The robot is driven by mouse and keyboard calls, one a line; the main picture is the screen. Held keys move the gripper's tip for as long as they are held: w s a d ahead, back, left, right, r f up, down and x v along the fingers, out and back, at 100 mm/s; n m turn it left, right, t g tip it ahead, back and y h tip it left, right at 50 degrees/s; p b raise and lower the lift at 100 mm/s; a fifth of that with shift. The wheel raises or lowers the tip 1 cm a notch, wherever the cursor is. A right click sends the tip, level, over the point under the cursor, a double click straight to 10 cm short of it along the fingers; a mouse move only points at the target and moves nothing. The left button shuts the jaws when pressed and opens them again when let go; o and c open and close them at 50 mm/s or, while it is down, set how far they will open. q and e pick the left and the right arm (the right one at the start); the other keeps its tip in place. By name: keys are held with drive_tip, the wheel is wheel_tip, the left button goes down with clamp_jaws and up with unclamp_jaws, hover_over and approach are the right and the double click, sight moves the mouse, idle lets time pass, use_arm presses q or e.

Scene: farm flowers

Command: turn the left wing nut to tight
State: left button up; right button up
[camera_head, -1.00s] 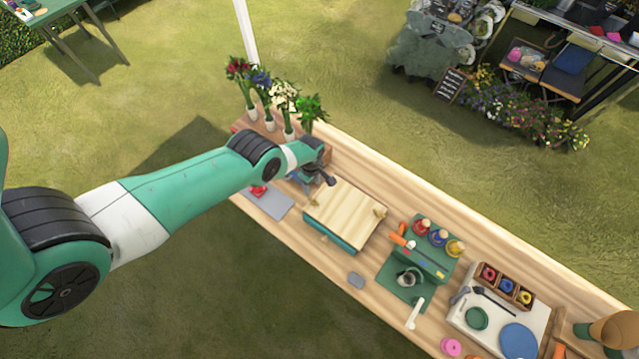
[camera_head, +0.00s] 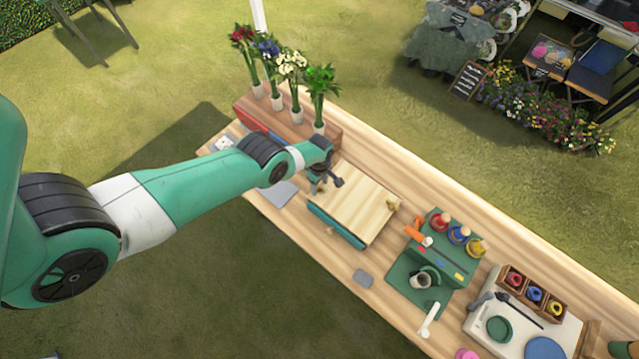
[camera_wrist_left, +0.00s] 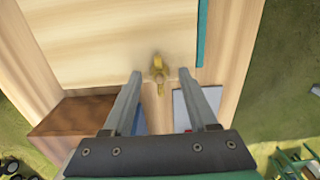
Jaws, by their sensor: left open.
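The left wing nut is brass and sits near the edge of the pale wooden board; it shows in the left wrist view (camera_wrist_left: 158,72). The board (camera_head: 360,205) lies on a teal base (camera_head: 335,226). My left gripper (camera_wrist_left: 158,98) is open, with the wing nut ahead of and roughly between its fingertips, apparently apart from it. In the head view my left gripper (camera_head: 328,184) is over the board's left end and hides the left wing nut. Another brass wing nut (camera_head: 392,203) stands at the board's right end.
Several flower vases (camera_head: 277,102) stand at the back left of the table, by a wooden box (camera_head: 327,138). A grey pad (camera_head: 282,193) lies left of the board. A green tool station (camera_head: 405,265) is to its right.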

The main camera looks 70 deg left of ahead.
use_arm(q)
drive_tip(key=shift+r, duration=0.1)
clamp_jaws()
